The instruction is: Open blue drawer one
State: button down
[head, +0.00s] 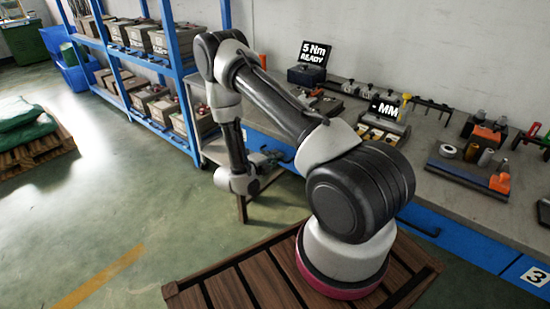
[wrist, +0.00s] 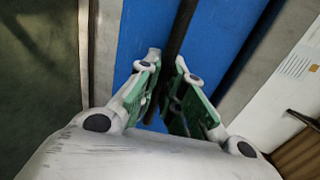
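The blue drawer front (wrist: 141,30) fills the middle of the wrist view, with a dark bar handle (wrist: 182,22) running along it. My gripper (wrist: 168,62) has its two green-padded fingers on either side of this handle, tips close against it with almost no gap. In the head view my gripper (head: 268,160) is low at the left end of the bench, by the blue drawer fronts (head: 270,143), partly hidden by my arm. The number of the drawer at my gripper is not visible. How far it stands out cannot be told.
The grey workbench (head: 425,172) carries tools, fixtures and a "5 Nm READY" display (head: 314,53). A drawer labelled 3 (head: 536,276) is at the lower right. Blue shelving (head: 172,60) with crates stands left of the bench. The green floor (head: 130,200) in front is clear.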

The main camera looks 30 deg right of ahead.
jog(key=f+v, duration=0.2)
jog(key=v, duration=1.1)
jog(key=a+f+v, duration=0.1)
jog(key=f+v, duration=0.2)
jog(key=v, duration=1)
jog(key=f+v, duration=0.3)
jog(key=v, duration=1.1)
jog(key=shift+s+a+f, duration=0.15)
jog(key=shift+a+f, duration=0.05)
jog(key=shift+a, duration=0.15)
jog(key=c, duration=1.5)
grip_release()
jog(key=v, duration=1.2)
jog(key=shift+f, duration=0.1)
